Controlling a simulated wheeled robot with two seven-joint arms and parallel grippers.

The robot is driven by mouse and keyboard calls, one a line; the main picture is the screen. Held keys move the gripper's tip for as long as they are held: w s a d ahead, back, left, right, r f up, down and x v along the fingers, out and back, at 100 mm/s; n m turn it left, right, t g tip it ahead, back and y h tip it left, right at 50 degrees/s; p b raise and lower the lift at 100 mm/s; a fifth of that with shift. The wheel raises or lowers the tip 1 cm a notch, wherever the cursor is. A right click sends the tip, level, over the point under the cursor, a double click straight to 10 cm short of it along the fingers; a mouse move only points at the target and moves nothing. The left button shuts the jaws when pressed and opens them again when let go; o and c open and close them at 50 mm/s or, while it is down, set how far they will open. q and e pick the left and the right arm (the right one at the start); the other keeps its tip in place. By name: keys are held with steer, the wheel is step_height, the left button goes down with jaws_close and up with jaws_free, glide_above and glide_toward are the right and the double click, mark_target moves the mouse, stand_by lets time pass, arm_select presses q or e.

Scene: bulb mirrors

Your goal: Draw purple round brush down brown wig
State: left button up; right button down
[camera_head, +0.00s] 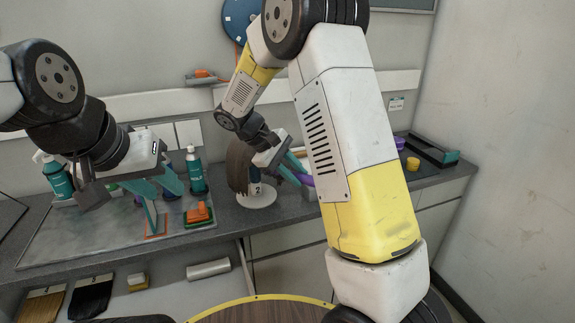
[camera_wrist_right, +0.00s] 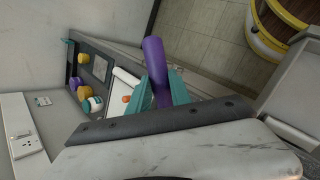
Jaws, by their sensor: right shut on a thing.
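The brown wig (camera_head: 238,165) hangs on a stand with a white round base (camera_head: 262,199) on the grey counter. My right gripper (camera_head: 293,168) is just right of the wig and shut on the purple round brush (camera_head: 305,180). In the right wrist view the purple brush (camera_wrist_right: 157,70) sticks out between the teal fingers (camera_wrist_right: 163,88). The brush's bristle end is hidden, and I cannot tell whether it touches the wig. My left gripper (camera_head: 168,200) is over the left part of the counter, its teal fingers apart and empty.
A dark tray (camera_head: 433,150) and a yellow jar (camera_head: 413,164) are at the right. A round wooden top with a yellow rim (camera_head: 262,308) is in front.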

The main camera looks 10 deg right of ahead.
steer(key=shift+f, duration=0.35)
steer(key=s, duration=0.1)
steer(key=s+d+r, duration=0.1)
steer(key=s, duration=0.1)
steer(key=s+r, duration=0.1)
steer(key=shift+s+d, duration=0.15)
steer(key=shift+s, duration=0.1)
steer(key=w+r, duration=0.2)
steer(key=w+a+r, duration=0.1)
steer(key=w+r, duration=0.1)
steer(key=w, duration=0.1)
steer(key=shift+a, duration=0.2)
steer(key=shift+w, duration=0.25)
